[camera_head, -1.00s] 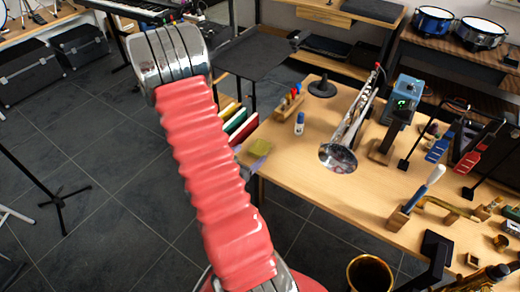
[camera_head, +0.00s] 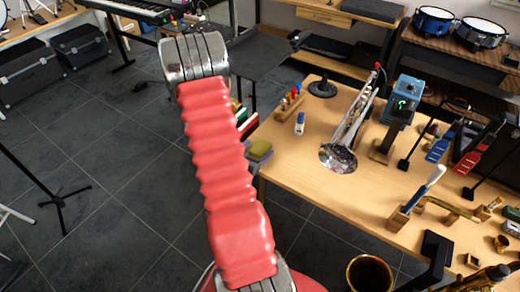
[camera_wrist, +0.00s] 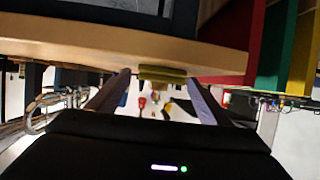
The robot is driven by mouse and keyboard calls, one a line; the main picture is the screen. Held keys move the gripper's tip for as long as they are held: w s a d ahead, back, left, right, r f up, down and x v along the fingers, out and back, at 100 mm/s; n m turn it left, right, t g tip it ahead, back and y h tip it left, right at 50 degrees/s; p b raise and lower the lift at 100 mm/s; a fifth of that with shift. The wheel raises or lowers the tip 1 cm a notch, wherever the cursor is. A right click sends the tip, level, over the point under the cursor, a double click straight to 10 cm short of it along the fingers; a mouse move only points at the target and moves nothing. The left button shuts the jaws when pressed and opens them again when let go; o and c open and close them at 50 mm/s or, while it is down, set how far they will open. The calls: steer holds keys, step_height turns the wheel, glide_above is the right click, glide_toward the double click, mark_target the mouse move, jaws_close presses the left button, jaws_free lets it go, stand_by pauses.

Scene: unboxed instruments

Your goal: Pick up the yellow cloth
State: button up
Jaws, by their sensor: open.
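The yellow cloth (camera_head: 259,149) lies at the near left corner of the wooden table (camera_head: 310,165), close by my red arm in the head view. In the wrist view the yellow cloth (camera_wrist: 162,73) is a small folded band at the table's edge, between the tips of my gripper's two fingers. My gripper (camera_wrist: 157,80) is open, with a dark finger on each side. It appears empty, and I cannot tell whether the fingers touch the cloth.
Coloured folders (camera_head: 247,125) stand beside the table corner; red, green and yellow panels also show at the upper right of the wrist view. A small white-and-blue bottle (camera_head: 299,124) and a brass instrument (camera_head: 345,135) are on the table.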

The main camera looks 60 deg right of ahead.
steer(key=shift+d+f, duration=0.15)
steer(key=shift+d, duration=0.2)
steer(key=shift+c, duration=0.3)
steer(key=c, duration=1.1)
